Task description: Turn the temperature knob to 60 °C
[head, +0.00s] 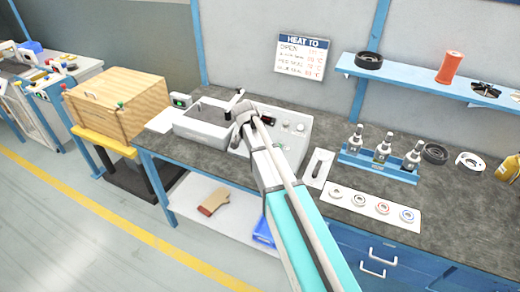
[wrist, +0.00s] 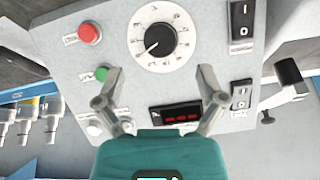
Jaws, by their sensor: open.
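The temperature knob (wrist: 161,40) is black with a white pointer line, set in a round white dial on a grey control panel (wrist: 215,65). Its pointer aims to the lower left in the wrist view; the dial numbers are too small to read. My gripper (wrist: 162,95) is open and empty, its two fingers apart in front of the panel, below the knob in the picture and not around it. In the head view my gripper (head: 246,112) is at the panel (head: 297,138) and hides part of it. A display (wrist: 176,114) shows red digits I cannot read.
A red button (wrist: 89,32), a green button (wrist: 101,74) and rocker switches (wrist: 240,95) surround the knob. A bottle rack (head: 378,165) and a white mat with several rings (head: 345,205) stand right of the panel. A "HEAT TO" sign (head: 302,57) hangs on the wall.

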